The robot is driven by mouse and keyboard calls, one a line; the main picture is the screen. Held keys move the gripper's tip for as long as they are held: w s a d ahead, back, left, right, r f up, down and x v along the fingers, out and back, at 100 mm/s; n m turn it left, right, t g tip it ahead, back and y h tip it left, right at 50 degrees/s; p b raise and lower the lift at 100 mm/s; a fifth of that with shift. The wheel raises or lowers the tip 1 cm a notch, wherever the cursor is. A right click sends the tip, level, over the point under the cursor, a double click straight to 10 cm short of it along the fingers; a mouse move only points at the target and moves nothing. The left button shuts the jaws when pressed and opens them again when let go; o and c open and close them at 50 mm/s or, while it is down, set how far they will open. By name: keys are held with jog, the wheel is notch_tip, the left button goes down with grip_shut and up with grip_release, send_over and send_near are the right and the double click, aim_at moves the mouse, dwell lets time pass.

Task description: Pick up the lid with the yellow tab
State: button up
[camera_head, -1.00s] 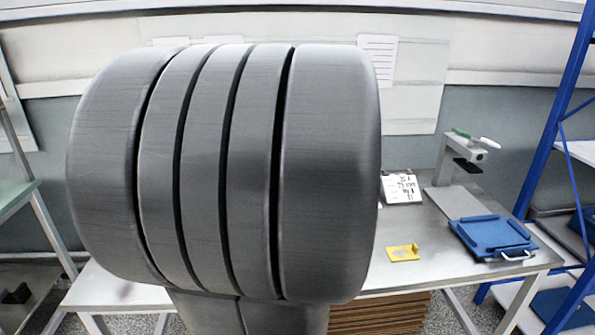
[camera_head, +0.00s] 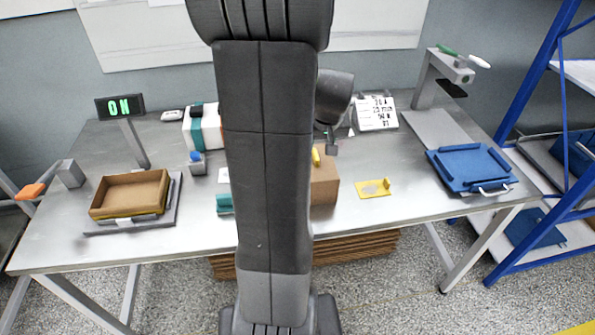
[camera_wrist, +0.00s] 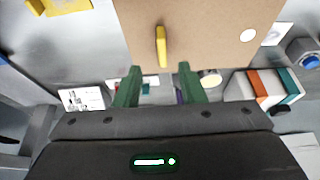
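The lid (camera_wrist: 200,20) is a flat brown panel with an upright yellow tab (camera_wrist: 161,46) and a white round spot, seen in the wrist view. In the head view it tops a brown box (camera_head: 324,188), mostly hidden behind my arm, and the yellow tab (camera_head: 316,155) shows beside the arm. My gripper (camera_wrist: 160,76) has two green fingers spread apart with nothing between them. In the wrist view the tab lies just beyond the fingertips, in line with the gap. I cannot tell the height of the fingers above the lid.
A yellow plate (camera_head: 374,188) lies right of the box. A blue tray (camera_head: 468,167) and a grey press stand (camera_head: 432,110) are at the right. An open brown box (camera_head: 130,194) and an ON display (camera_head: 120,106) are at the left. The front table strip is clear.

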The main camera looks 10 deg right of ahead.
aim_at(325, 179)
jog(key=shift+a+p+x, duration=0.2)
jog(key=shift+p+x, duration=0.25)
jog(key=shift+x, duration=2.65)
grip_shut()
